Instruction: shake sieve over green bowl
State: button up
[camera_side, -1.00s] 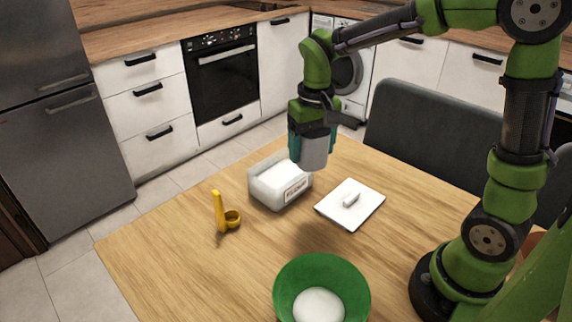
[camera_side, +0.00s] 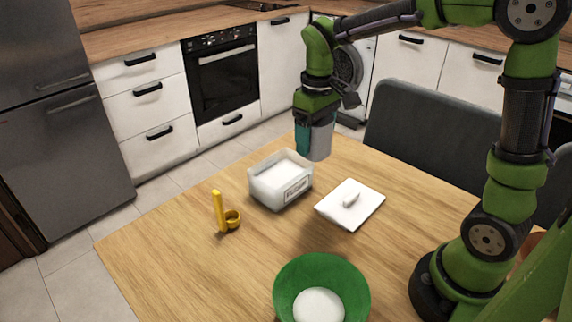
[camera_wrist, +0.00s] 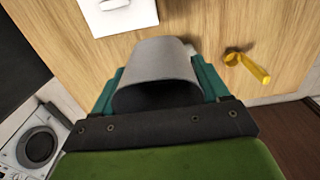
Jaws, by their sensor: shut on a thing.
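My gripper (camera_side: 314,140) is shut on the sieve (camera_side: 319,142), a grey cup-shaped thing held between its teal fingers above the table. The sieve also shows in the wrist view (camera_wrist: 158,72), its side towards the camera; its contents cannot be seen. The green bowl (camera_side: 342,270) stands at the front of the table in the side view, with a white mound (camera_side: 319,305) inside. The sieve is well behind the bowl, not over it. The bowl is out of the wrist view.
An open white tub (camera_side: 281,194) with white powder stands below my gripper. Its square white lid (camera_side: 368,208) with a knob lies to the right. A yellow scoop (camera_side: 219,212) stands at the left. Bare table lies between the tub and the bowl.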

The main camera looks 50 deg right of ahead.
jog(key=shift+r, duration=2.5)
